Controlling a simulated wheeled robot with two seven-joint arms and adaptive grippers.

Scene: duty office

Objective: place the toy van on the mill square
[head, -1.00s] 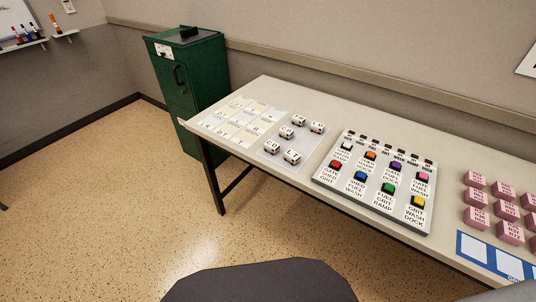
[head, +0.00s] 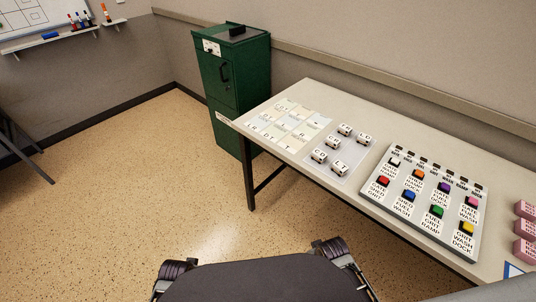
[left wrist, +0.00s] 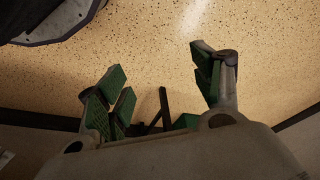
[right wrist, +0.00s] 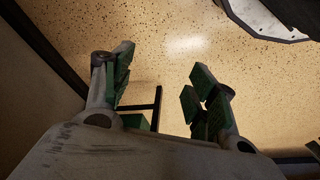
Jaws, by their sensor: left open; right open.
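Several small white toy vans with dark lettering stand in a loose group on a light sheet (head: 335,184) on the table, among them a van (head: 345,130) at the back. My left gripper (left wrist: 158,82) is open and empty over the floor in the left wrist view. My right gripper (right wrist: 158,80) is open and empty in the right wrist view.
A white panel of coloured buttons (head: 425,205) lies right of the vans. Pink blocks (head: 524,228) are at the right edge. A green cabinet (head: 240,85) stands behind the table's left end. The speckled floor (head: 130,190) to the left is clear.

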